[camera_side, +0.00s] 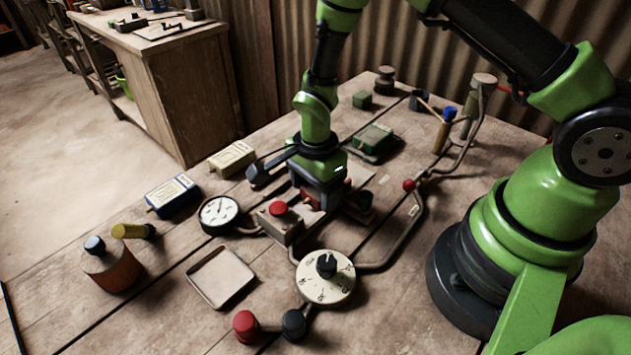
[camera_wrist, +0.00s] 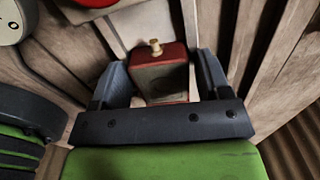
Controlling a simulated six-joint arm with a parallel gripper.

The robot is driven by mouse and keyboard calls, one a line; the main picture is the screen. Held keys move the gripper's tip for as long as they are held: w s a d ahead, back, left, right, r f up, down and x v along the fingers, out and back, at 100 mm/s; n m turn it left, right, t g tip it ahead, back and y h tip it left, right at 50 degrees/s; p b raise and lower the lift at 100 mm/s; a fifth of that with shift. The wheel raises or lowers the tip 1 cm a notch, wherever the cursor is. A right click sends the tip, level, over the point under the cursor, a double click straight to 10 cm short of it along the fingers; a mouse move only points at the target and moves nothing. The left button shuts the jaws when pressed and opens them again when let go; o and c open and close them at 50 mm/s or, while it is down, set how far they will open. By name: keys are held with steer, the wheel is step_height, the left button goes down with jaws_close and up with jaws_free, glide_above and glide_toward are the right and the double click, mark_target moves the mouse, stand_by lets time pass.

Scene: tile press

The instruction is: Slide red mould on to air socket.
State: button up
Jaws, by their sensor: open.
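The red mould (camera_wrist: 165,55) is a grey-faced block with red edges and a small brass fitting on it. In the wrist view it sits between the two dark fingers of my gripper (camera_wrist: 160,76), which are open on either side of it. In the side view my gripper (camera_side: 316,203) points down at the table just behind a box with a red button, and it hides most of the mould. I cannot make out the air socket for certain, nor whether the mould touches anything.
The red-button box (camera_side: 279,228) stands close in front of my gripper, with a pressure gauge (camera_side: 219,213) left of it and a round dial (camera_side: 325,280) in front. A pipe (camera_side: 400,242) curves along the right. A shallow tray (camera_side: 203,294) lies front left. A green mould (camera_side: 375,138) sits behind.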

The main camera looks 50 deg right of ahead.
steer(key=shift+c, duration=0.4)
steer(key=c, duration=0.8)
steer(key=shift+w+a, duration=0.15)
steer(key=shift+a, duration=1.15)
steer(key=shift+w+a, duration=0.1)
steer(key=shift+a, duration=1.2)
steer(key=o, duration=1.2)
steer(key=shift+r, duration=0.45)
steer(key=shift+c, duration=0.4)
steer(key=shift+o, duration=0.4)
step_height(320, 180, up, 9)
steer(key=d, duration=0.1)
